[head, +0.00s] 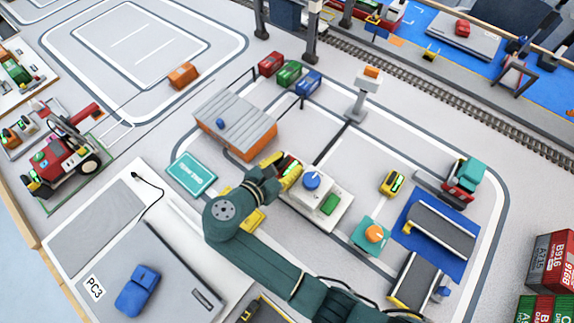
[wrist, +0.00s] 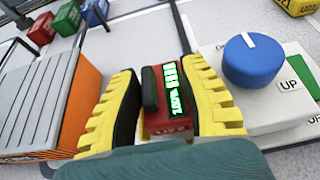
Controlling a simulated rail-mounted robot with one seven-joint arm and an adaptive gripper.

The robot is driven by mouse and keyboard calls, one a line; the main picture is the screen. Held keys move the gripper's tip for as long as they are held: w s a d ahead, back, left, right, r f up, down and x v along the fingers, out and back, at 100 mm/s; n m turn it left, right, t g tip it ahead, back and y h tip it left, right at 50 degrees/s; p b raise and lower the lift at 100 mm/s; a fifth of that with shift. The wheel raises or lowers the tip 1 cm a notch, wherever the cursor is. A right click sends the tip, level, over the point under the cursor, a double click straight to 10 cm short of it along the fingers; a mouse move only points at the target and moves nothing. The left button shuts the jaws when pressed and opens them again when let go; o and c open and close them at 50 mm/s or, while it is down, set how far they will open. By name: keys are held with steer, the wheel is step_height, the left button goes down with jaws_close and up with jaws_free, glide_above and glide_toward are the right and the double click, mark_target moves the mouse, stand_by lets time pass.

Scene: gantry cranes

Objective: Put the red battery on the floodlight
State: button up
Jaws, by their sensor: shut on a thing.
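My gripper (head: 281,171) has yellow ribbed fingers and is shut on the red battery (wrist: 153,122), which has a lit green display on its face. In the wrist view the battery sits between both fingers (wrist: 158,72). In the head view the fingers partly hide it. They are beside the orange-walled, grey-roofed building and the white control box. A white post with an orange block on top (head: 367,95) stands farther back and to the right, apart from my gripper. It looks like the floodlight, but I cannot be sure.
The white box (head: 338,212) with a blue knob (wrist: 253,62) is close on the right. The building (head: 236,122) is on the left. Red, green and blue blocks (head: 289,73) stand behind. A yellow block (head: 392,183) is at right. Floor between the building and post is mostly clear.

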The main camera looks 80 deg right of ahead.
steer(key=shift+f+p, duration=0.35)
steer(key=shift+f, duration=0.1)
steer(key=o, duration=0.8)
steer(key=shift+o, duration=0.2)
steer(key=shift+w, duration=0.1)
steer(key=shift+r+b, duration=0.35)
steer(key=shift+b, duration=0.05)
steer(key=p+v, duration=0.3)
steer(key=v, duration=0.9)
steer(key=shift+r+p, duration=0.3)
steer(key=shift+r, duration=0.05)
